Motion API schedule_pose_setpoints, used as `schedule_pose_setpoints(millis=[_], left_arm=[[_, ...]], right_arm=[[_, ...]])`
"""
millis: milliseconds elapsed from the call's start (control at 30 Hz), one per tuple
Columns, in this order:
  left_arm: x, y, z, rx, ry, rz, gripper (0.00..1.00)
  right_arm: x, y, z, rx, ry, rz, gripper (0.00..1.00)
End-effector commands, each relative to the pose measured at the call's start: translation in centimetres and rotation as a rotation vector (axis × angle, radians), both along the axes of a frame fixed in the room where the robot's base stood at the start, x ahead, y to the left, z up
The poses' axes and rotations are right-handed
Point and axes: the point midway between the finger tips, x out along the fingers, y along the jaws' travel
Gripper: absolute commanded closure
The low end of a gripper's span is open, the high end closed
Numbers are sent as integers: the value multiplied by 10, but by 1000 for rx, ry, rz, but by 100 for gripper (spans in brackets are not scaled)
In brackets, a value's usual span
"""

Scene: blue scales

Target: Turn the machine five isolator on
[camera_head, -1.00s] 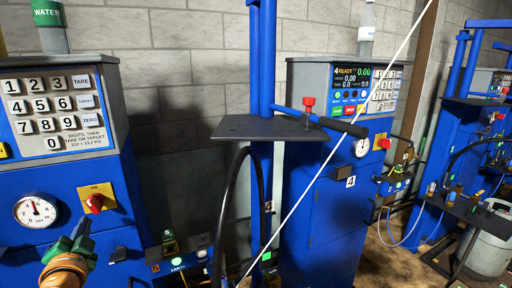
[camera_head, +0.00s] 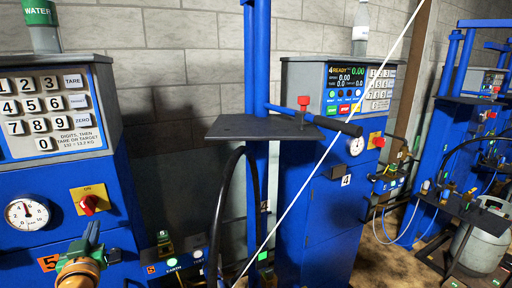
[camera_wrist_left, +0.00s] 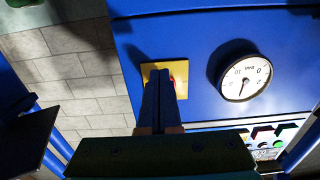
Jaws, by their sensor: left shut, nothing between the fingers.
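The machine five isolator is a red knob (camera_head: 89,204) on a yellow plate (camera_head: 107,197) marked ON, on the blue front of the left machine. An orange label reading 5 (camera_head: 48,263) is below it. My left gripper (camera_head: 95,226) points up at the plate, with its fingertips just below the knob and nothing held. In the left wrist view, the shut fingers (camera_wrist_left: 160,85) cover most of the knob and part of the yellow plate (camera_wrist_left: 147,70). I cannot tell whether they touch it, nor the knob's exact angle. My right gripper is not in view.
A round gauge (camera_head: 27,213) is left of the isolator, with a keypad (camera_head: 45,110) above. Machine four (camera_head: 325,190) stands to the right, with its own red isolator (camera_head: 377,140). A blue post with a dark shelf (camera_head: 235,128) stands between the machines.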

Motion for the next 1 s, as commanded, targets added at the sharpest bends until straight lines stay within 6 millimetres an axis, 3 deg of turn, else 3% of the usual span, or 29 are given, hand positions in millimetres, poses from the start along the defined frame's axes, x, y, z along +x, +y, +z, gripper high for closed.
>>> schedule_pose_setpoints(millis=[1000], left_arm=[[4, 4, 7, 0, 0, 0, 100]], right_arm=[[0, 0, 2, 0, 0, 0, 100]])
